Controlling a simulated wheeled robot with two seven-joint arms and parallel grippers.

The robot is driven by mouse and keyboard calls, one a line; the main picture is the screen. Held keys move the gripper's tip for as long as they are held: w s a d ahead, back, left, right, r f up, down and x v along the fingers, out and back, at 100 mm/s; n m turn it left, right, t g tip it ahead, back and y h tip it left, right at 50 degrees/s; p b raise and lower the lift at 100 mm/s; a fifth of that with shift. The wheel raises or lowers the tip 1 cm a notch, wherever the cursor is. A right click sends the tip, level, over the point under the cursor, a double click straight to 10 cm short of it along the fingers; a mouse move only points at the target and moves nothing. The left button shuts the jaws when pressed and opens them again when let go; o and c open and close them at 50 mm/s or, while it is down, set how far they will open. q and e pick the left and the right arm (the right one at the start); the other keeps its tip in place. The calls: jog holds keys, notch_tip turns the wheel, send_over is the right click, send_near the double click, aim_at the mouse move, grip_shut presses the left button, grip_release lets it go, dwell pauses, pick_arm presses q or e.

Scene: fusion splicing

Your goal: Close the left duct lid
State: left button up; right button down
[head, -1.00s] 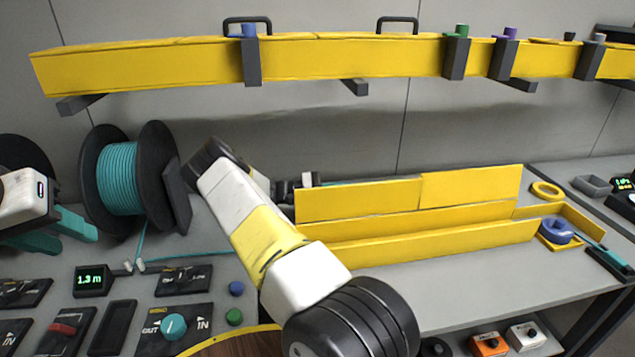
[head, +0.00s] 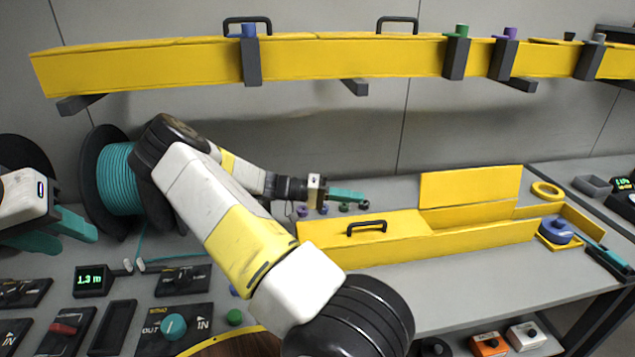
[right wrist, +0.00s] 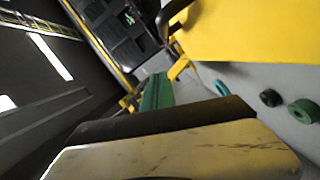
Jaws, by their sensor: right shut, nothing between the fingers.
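The left duct lid (head: 367,229) lies flat over the left part of the yellow duct (head: 450,240) on the table, with its black handle on top. The right lid panel (head: 470,187) stands upright behind the duct's right part. My right gripper (head: 352,195) is shut and empty, behind and above the left lid and apart from it. In the right wrist view its green fingers (right wrist: 157,92) show below a yellow panel with a black handle (right wrist: 168,17). My left gripper (head: 62,228) hangs empty at the left edge, its teal fingers apart.
A teal cable spool (head: 115,180) stands at the back left. Small coloured round pieces (head: 303,211) lie behind the duct, below my right gripper. Control panels (head: 172,325) fill the front left. A yellow overhead duct (head: 330,57) runs along the wall.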

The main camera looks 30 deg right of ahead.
aim_at(356, 231)
jog(key=shift+s+a+f+m+t, duration=0.2)
jog(key=shift+s+m, duration=0.35)
jog(key=shift+s+a+f+m+t, duration=0.15)
jog(key=shift+s+m+t, duration=0.05)
jog(key=shift+s+m, duration=0.35)
jog(key=shift+s+a+f+m+t, duration=0.15)
jog(key=shift+s+f+m, duration=0.2)
jog(key=shift+m, duration=0.25)
jog(key=shift+s+a+f+m+t, duration=0.15)
jog(key=shift+s+f+m, duration=0.1)
jog(key=shift+s+m, duration=0.3)
jog(key=shift+s+f, duration=0.2)
jog(key=shift+f, duration=0.15)
jog(key=shift+a+f, duration=0.1)
